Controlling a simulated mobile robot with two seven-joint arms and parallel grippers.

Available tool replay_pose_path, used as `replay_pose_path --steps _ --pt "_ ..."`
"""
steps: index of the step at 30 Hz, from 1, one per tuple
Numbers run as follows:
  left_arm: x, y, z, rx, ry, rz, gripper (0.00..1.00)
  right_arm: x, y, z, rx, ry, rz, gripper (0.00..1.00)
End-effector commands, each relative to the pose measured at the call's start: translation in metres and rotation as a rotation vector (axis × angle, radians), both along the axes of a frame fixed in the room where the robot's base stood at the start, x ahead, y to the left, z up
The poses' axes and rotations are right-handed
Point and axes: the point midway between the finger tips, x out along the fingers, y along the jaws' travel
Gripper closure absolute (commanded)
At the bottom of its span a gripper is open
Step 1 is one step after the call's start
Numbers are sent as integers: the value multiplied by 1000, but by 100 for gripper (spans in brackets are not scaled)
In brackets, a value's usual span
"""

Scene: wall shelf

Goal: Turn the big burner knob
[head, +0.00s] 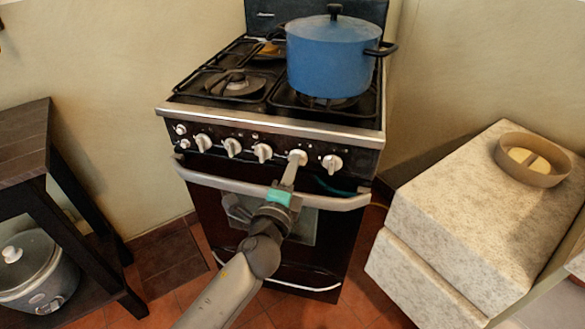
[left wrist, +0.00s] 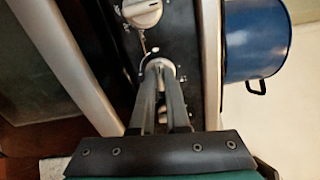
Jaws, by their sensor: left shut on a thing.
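The stove (head: 270,127) has a row of several white knobs along its dark front panel. My left gripper (head: 294,166) reaches up to the panel and is shut on the knob (head: 298,157) second from the right. In the left wrist view, the two fingers (left wrist: 162,88) close around this white knob (left wrist: 160,65), whose face is mostly hidden by them. The rightmost knob (head: 332,164) stands free beside it, and a free knob (left wrist: 142,14) shows above in the left wrist view. I cannot tell by size which knob is the big one. My right gripper is not in view.
A blue pot (head: 330,62) with a lid stands on the front right burner. The oven handle (head: 200,178) runs below the knobs, close to my left gripper. A stone counter (head: 450,215) with a round bowl (head: 533,174) is at right; a dark table (head: 28,150) is at left.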

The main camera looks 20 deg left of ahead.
Motion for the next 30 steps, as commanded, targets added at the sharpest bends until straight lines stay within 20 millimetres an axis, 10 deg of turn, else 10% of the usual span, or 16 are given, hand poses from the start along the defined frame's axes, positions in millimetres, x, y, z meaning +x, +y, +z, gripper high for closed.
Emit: replay_pose_path --steps 10,19,30 --pt "0 0 0 -2 1 0 100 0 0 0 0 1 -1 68" --pt "0 0 0 -1 1 0 56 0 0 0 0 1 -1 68" --pt "-6 -1 -1 -2 1 -1 56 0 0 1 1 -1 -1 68"
